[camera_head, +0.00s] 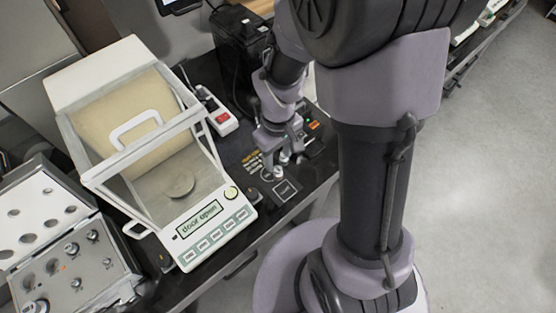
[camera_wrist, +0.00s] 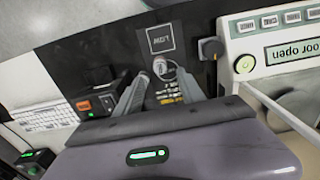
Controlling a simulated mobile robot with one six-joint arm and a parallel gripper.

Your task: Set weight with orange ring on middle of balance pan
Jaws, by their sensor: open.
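The balance (camera_head: 165,222) stands left of centre in the head view with its display reading "door open". Its round grey pan (camera_head: 181,187) is empty inside the chamber. My gripper (camera_head: 277,166) is low over the black table, right of the balance. In the wrist view my gripper (camera_wrist: 163,78) is open, its two fingers on either side of a small silver weight (camera_wrist: 162,66). That weight stands beside a square marked pad (camera_wrist: 160,38). I cannot make out an orange ring on it. The balance (camera_wrist: 243,62) also shows at the right of the wrist view.
A case of metal weights (camera_head: 85,245) lies at the left of the balance. A white device with a red button (camera_head: 217,117) stands behind. The black table (camera_head: 247,232) has its front edge close to my gripper. A white keyboard (camera_wrist: 45,118) shows in the wrist view.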

